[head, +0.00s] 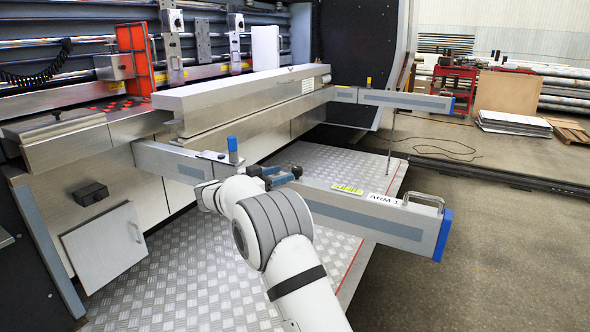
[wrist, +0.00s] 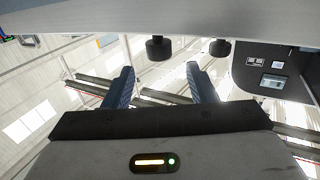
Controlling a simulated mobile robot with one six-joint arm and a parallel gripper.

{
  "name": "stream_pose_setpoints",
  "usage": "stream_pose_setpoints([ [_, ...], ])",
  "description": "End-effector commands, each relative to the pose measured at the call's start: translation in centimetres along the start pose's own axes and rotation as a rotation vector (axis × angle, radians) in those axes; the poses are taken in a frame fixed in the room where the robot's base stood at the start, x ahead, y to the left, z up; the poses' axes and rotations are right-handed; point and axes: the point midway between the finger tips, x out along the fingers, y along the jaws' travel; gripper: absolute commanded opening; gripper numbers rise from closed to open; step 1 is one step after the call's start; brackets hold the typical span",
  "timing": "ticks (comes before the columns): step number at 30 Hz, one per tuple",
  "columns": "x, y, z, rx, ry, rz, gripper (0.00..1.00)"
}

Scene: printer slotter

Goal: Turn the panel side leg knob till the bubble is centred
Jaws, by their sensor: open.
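Two black leg knobs show in the wrist view, a left knob (wrist: 159,48) and a right knob (wrist: 220,48), on the underside of a pale beam. I cannot tell for sure which is on the panel side; the right one appears nearer a dark panel (wrist: 272,78). My gripper (wrist: 160,70) is open and empty, its blue fingers to either side of the left knob's line, with no clear contact. In the head view my gripper (head: 270,175) is beside the ARM 1 beam (head: 375,222). A yellow-green level vial (head: 347,188) lies on that beam; its bubble is too small to read.
A second beam (head: 400,100) extends farther back. A metal handle (head: 423,203) stands near the ARM 1 beam's blue end. A blue-topped post (head: 232,148) rises close to my gripper. Checker-plate floor (head: 180,280) lies below, with open concrete floor at right.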

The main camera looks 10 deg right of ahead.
Motion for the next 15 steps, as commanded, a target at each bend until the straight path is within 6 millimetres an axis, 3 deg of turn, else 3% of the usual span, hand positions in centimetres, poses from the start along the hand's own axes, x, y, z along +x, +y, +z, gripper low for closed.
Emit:
stream_pose_setpoints([
  [9,5.1,0.1,0.3,0.001,0.001,0.001,0.52],
  [15,6.7,0.1,0.2,0.0,0.001,-0.001,0.52],
])
